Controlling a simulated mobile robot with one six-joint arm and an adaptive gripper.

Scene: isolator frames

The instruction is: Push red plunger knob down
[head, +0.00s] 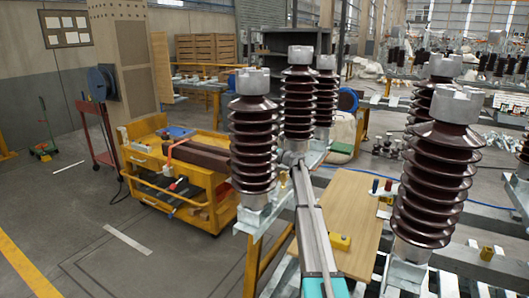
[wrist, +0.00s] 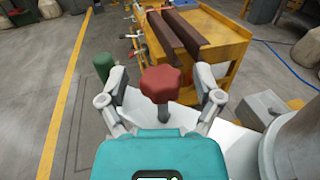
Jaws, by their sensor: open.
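The red plunger knob (wrist: 160,82) is in the middle of the wrist view, a lobed red head on a short grey stem. My gripper (wrist: 160,76) is open, with one finger to the left of the knob and one to the right. Gaps show between the knob and both fingers. Whether the knob is level with the fingertips or beyond them is hard to tell. I cannot make out my gripper or this knob with certainty in the head view.
A green rounded part (wrist: 104,64) stands close behind the left finger. A large grey cylinder (wrist: 295,145) is at the lower right of the wrist view. A yellow cart (head: 190,190) with brown beams stands beyond. Tall brown insulators (head: 437,185) crowd the head view; open floor lies left.

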